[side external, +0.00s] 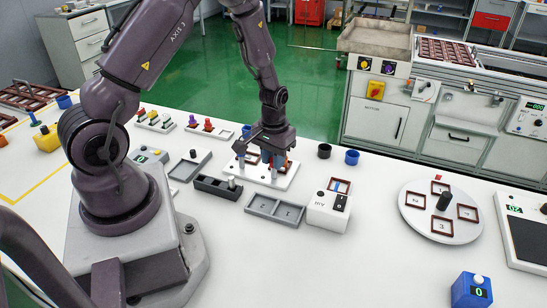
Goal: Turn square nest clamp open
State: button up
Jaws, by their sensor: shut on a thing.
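A white fixture plate (256,173) lies on the table near the middle of the side external view. My gripper (268,152) points down over the plate, low among these parts. It is shut on a small part there, which looks like the square nest clamp. The fingers and wrist largely hide the clamp, so its turn angle cannot be told.
A black holder (217,188) and a grey two-pocket tray (275,210) lie in front of the plate. A white box (329,211) stands to the right. Black (324,151) and blue (352,157) cups stand behind. A round turntable (440,225) is farther right.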

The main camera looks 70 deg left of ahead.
jog(key=o, duration=0.9)
jog(key=shift+r, duration=0.1)
notch_tip(320, 180, up, 13)
jog(key=shift+f, duration=0.1)
